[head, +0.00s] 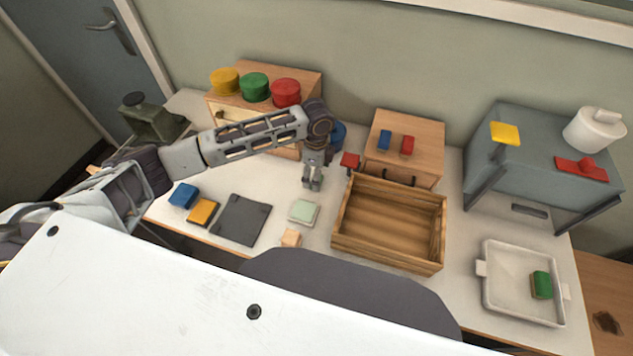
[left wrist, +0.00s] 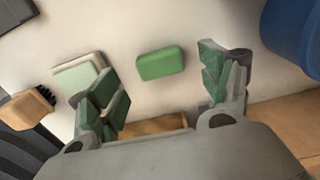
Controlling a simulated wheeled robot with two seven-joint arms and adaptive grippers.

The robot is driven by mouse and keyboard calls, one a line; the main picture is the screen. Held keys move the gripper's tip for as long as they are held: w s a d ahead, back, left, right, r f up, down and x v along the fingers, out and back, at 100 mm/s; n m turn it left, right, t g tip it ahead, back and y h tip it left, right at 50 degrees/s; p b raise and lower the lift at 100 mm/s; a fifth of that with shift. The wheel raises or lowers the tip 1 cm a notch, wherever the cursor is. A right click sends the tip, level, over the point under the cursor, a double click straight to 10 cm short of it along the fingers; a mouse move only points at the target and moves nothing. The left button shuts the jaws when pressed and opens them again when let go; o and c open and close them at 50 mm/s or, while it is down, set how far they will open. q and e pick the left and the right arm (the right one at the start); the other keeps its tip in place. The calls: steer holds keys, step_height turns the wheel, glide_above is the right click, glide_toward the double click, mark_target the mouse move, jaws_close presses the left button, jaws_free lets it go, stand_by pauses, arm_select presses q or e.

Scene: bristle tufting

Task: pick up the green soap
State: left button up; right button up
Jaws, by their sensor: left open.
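The green soap (left wrist: 161,63) is a rounded green bar lying on the white table in the left wrist view. It shows beyond and between the two fingers, apart from both. My left gripper (left wrist: 165,88) is open and empty, with green pads on its fingers. In the head view my left gripper (head: 312,184) hangs over the table, fingers down, left of the wooden crate; the soap cannot be made out there and seems hidden by the gripper. My right gripper is in neither view.
A pale green dish (head: 304,212) and a small wooden brush block (head: 290,238) lie near the gripper. The wooden crate (head: 440,232) is to the right. A white tray (head: 490,295) holds a green block (head: 541,285). A blue round thing (head: 337,135) stands behind the gripper.

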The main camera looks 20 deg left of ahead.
arm_select(q)
steer(key=shift+f, duration=1.4)
steer(key=c, duration=1.1)
